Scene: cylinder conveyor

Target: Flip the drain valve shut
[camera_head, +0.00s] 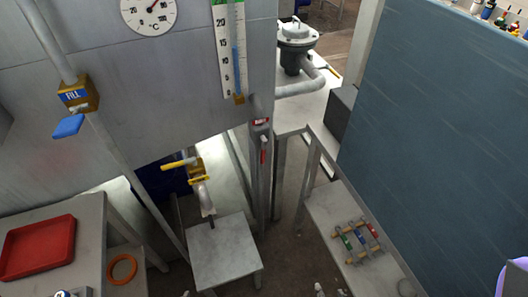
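Below the right corner of the grey tank (185,85), a red lever (263,152) hangs straight down under a small red label (261,121). The label is too small to read, but this looks like the drain valve. The other labelled valve, the FILL valve (78,95), is a yellow block at the left with a blue handle (68,126) pointing down and left. A yellow tap (194,170) with a pale spout sits under the tank, with its handle pointing left. I see neither gripper clearly; no gripper touches any valve.
A small grey stand (222,250) is below the tap. A bench with coloured cylinders (357,240) and a blue-grey panel (440,130) are at the right.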

